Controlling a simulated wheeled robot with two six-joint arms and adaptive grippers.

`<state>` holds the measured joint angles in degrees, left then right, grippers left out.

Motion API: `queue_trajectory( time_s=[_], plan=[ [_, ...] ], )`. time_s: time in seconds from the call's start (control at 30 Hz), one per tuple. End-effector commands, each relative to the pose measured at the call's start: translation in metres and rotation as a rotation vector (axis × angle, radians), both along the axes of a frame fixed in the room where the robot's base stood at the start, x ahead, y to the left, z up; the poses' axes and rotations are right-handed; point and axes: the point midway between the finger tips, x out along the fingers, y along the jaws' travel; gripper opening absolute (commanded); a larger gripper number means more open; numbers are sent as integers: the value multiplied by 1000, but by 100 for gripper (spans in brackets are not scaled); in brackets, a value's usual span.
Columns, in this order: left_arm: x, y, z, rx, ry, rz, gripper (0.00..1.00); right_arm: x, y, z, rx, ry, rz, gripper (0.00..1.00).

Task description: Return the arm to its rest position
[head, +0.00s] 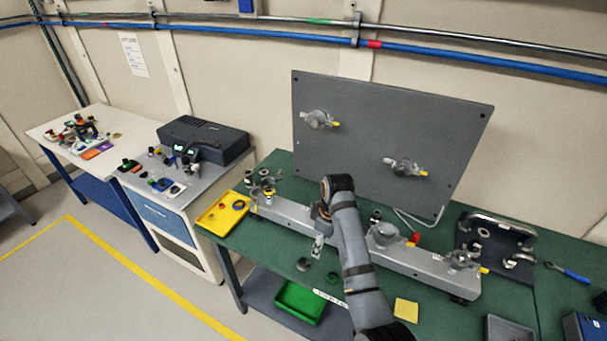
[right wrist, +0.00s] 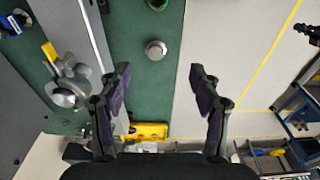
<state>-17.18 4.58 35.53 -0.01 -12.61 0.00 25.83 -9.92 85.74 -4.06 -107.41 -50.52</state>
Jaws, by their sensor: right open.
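My right arm reaches in from the lower right in the head view, bent over the green bench (head: 375,285). Its gripper (head: 318,246) hangs near the front side of the long grey rail (head: 330,232). In the right wrist view the two fingers of this gripper (right wrist: 160,95) are wide apart with nothing between them. A small round metal piece (right wrist: 155,49) lies on the bench beyond the fingertips. My left gripper is not in view.
The rail carries several metal fittings. A grey upright panel (head: 385,130) with two valve-like fittings stands behind it. A yellow tray (head: 222,213) sits at the bench's left end. A green bin (head: 300,302) is below. A dark bracket (head: 495,245) stands at right.

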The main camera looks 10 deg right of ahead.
Motion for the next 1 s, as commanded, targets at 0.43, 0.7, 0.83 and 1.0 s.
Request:
queue_trajectory(
  time_s=[0.43, 0.7, 0.83, 1.0],
  plan=[
    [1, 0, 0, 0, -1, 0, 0, -120, -80, -55, -41, -99, -503, 64],
    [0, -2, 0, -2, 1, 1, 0, -188, -101, -43, -31, -176, -715, 64],
    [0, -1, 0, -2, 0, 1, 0, -213, -104, -33, -19, -204, -783, 64],
    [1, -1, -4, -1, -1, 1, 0, -236, -105, -27, 4, -227, -853, 64]
  ],
)
